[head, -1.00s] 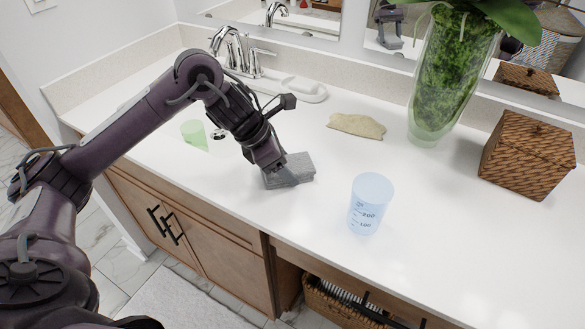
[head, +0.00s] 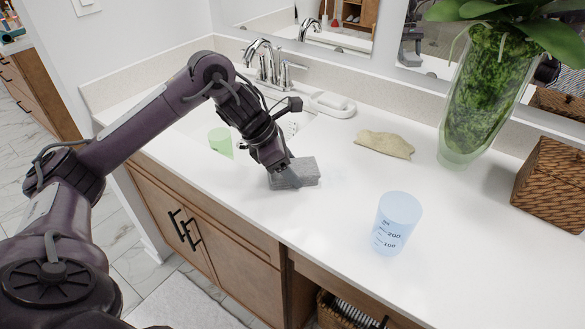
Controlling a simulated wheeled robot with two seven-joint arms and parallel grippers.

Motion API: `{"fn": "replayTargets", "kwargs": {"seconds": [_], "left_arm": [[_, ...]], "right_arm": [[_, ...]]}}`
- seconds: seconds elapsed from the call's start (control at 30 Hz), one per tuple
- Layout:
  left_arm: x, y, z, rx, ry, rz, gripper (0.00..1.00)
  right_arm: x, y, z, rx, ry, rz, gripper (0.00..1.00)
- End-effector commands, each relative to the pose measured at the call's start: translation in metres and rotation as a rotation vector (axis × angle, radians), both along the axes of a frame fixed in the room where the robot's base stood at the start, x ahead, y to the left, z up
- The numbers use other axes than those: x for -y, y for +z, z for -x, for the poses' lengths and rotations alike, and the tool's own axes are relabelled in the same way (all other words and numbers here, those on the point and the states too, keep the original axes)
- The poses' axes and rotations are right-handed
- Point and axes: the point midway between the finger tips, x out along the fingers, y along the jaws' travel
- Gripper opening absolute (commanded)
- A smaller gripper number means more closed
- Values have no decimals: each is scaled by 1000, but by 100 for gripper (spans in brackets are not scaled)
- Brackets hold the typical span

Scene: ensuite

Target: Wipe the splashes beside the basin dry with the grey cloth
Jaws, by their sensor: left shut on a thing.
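The grey cloth (head: 308,171) lies on the white counter, folded into a small pad. My left gripper (head: 281,171) is shut on it from above, at its left part, and the cloth touches the counter. A faint, pale bluish patch of splashes (head: 334,178) shows just right of the cloth; whether more lies under the cloth is hidden. My right gripper is not in view.
A green cup (head: 221,140) stands left of the cloth by the basin. A blue measuring cup (head: 396,223) stands near the front right. A beige cloth-like piece (head: 385,144), a plant vase (head: 482,100) and a wicker box (head: 552,185) are at the right. The faucet (head: 262,62) is behind.

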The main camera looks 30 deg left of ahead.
Motion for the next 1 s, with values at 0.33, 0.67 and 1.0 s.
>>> {"fn": "replayTargets", "kwargs": {"seconds": [0.33,0.67,1.0], "left_arm": [[21,2,-20,-3,-3,1,43],[33,2,-33,-1,-3,1,43],[47,0,-47,-3,-2,0,43]], "right_arm": [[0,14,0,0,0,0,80],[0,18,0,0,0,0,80],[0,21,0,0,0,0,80]]}}
